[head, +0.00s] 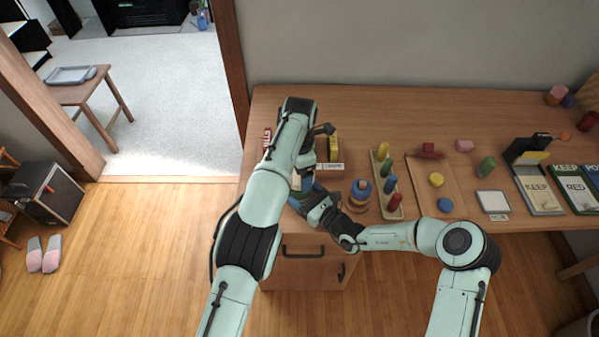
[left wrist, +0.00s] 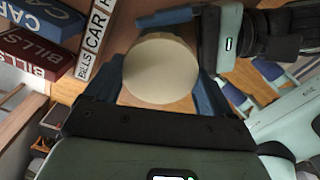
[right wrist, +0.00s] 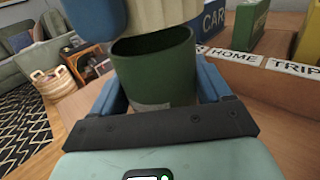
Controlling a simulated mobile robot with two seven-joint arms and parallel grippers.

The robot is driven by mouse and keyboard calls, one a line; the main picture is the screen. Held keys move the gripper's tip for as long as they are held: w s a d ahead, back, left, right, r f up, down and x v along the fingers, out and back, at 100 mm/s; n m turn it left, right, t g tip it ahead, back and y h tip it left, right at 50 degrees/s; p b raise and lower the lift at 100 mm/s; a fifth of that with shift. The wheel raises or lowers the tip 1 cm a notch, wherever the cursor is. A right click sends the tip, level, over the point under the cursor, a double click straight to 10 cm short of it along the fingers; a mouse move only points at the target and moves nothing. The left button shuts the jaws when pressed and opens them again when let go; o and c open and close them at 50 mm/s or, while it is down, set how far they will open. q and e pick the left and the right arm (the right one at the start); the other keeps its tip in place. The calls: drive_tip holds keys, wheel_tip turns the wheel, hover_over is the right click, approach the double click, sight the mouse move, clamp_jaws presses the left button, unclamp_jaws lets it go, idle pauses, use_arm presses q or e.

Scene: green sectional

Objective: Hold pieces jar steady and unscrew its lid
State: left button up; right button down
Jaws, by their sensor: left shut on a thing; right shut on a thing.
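The pieces jar shows in the right wrist view as a dark green cylinder (right wrist: 157,65) with a pale label low on its side. My right gripper (head: 304,194) is shut around the jar's body, one blue finger on each side. The cream ribbed lid (right wrist: 165,14) is above the jar, and the jar's dark inside shows below it, so the lid looks lifted off the rim. My left gripper (head: 303,180) is shut on the lid, which shows from above as a round disc in the left wrist view (left wrist: 161,70). In the head view the arms hide most of the jar.
A yellow binder (head: 334,147) and label strips stand behind the grippers. A ring stacker (head: 360,194) and a peg board (head: 378,168) stand close to the right. A wooden tray (head: 425,195) lies further right.

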use_arm(q)
drive_tip(key=shift+r, duration=1.75)
use_arm(e)
unclamp_jaws()
